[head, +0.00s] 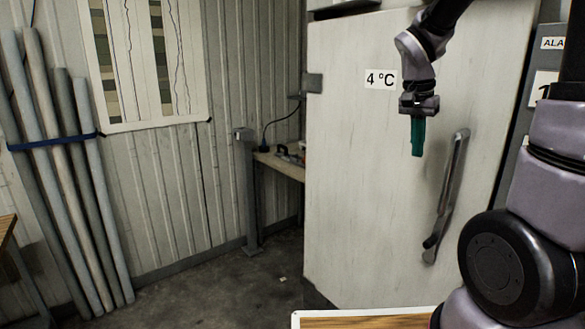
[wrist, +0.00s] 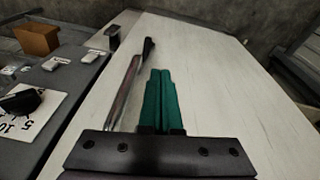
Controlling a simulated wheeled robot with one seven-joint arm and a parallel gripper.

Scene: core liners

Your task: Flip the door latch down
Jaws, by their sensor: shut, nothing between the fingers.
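The pale door (head: 350,190) stands shut, with a long grey metal latch handle (head: 452,180) on its right side. The handle slants, and its dark lower end (head: 430,242) is down and to the left. My gripper (head: 417,153) points down in front of the door, with its green fingers shut and empty. In the head view it is left of the handle's upper part and apart from it. In the wrist view the green fingers (wrist: 159,100) lie together, with the handle (wrist: 126,90) just to their left and its black end (wrist: 148,48) further off.
A "4 °C" label (head: 380,79) is on the door. A grey panel (wrist: 60,80) with switches and labels is beside the handle. Grey pipes (head: 70,160) lean at the far left. A bench (head: 278,162) stands behind the door's left edge. A board edge (head: 365,313) is low in front.

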